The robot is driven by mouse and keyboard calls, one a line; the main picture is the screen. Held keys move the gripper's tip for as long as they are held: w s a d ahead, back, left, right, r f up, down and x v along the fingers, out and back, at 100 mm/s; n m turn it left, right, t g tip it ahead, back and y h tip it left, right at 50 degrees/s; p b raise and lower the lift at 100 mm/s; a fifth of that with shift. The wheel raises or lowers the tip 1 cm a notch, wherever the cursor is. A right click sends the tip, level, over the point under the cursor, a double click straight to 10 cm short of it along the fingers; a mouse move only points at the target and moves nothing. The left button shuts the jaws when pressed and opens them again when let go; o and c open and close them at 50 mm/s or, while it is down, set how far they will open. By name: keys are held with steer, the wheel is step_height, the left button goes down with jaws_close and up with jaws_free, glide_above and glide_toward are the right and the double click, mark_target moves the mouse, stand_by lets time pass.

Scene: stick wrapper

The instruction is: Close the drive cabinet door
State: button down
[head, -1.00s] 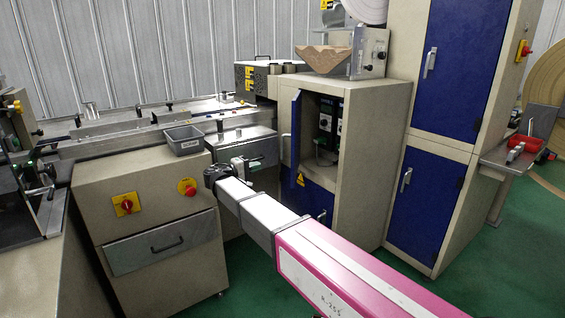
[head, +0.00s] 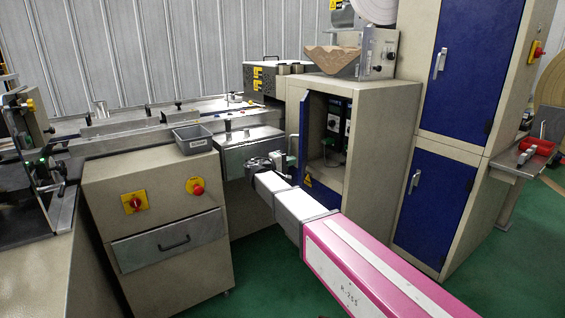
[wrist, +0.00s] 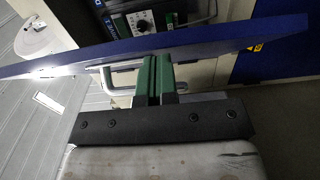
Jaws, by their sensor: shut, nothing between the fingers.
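The drive cabinet (head: 372,125) is a beige cabinet with its opening uncovered. Its blue door (head: 303,130) stands open at the left of the opening, seen almost edge-on. In the wrist view the door (wrist: 190,43) crosses the picture as a blue slab, with its pale handle (wrist: 112,82) on the near face. My gripper (head: 290,160) is at the door's outer side, by the handle. In the wrist view its green fingers (wrist: 155,78) are shut and empty, their tips at the door's near face beside the handle. Whether they touch it I cannot tell.
Control units (head: 337,117) show inside the cabinet. A lower beige cabinet with a drawer (head: 168,240) stands to the left, with a grey tray (head: 192,140) above. A tall blue-doored cabinet (head: 440,205) stands right. Green floor (head: 505,270) is clear at the lower right.

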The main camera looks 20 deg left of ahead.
steer(key=shift+d, duration=0.3)
steer(key=w+d+n+t+y, duration=0.2)
steer(key=w+d+n+y, duration=0.1)
steer(key=d, duration=0.6)
steer(key=w+d+n+t+y, duration=0.2)
steer(key=d+y, duration=0.3)
steer(key=d, duration=0.4)
steer(key=shift+w+d+n+y, duration=0.15)
steer(key=shift+w+n+y, duration=0.25)
steer(key=shift+w+n, duration=0.35)
steer(key=shift+w, duration=0.1)
